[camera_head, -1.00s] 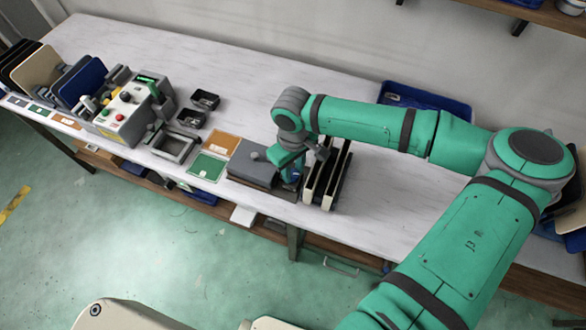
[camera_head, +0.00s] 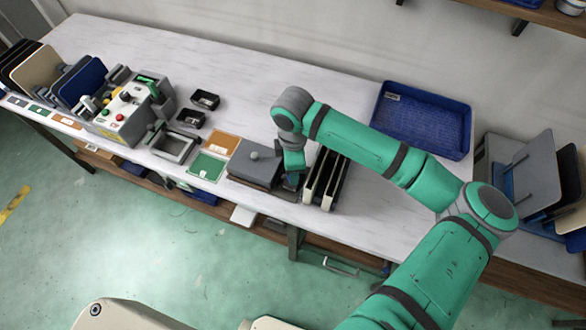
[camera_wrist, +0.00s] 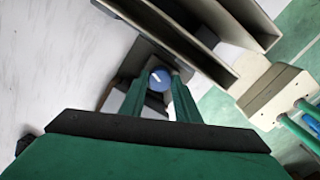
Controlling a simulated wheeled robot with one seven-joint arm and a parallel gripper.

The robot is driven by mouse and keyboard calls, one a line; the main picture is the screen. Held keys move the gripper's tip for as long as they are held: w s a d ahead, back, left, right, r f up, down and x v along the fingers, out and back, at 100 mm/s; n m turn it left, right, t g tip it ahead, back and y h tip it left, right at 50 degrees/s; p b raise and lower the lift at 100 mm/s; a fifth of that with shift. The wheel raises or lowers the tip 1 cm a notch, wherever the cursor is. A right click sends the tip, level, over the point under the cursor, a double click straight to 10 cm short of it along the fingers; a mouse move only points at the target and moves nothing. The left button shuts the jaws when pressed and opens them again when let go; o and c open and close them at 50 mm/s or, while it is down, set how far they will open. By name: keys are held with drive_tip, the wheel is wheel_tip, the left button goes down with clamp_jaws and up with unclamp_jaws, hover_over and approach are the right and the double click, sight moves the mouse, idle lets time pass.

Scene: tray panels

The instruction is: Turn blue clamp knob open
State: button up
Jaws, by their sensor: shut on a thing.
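The blue clamp knob (camera_wrist: 159,80) shows in the wrist view as a round cap with a white pointer mark. It sits between the green fingertips of my gripper (camera_wrist: 158,93), which is shut on it from both sides. The white mark points toward the upper left of the wrist picture. In the head view my gripper (camera_head: 291,179) points down beside the dark grey block (camera_head: 250,172). There the knob is mostly hidden by my gripper. The clamp's dark base shows only partly around the knob in the wrist view.
Upright panels in a rack (camera_head: 325,180) stand close to the right of my gripper. A blue tray (camera_head: 420,120) lies at the back right. A control box (camera_head: 125,112) and a grey frame (camera_head: 175,147) stand left. The table (camera_head: 225,75) is clear behind my gripper.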

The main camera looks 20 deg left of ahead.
drive_tip(key=shift+n, duration=2)
drive_tip(key=o, duration=1)
drive_tip(key=shift+o, duration=0.2)
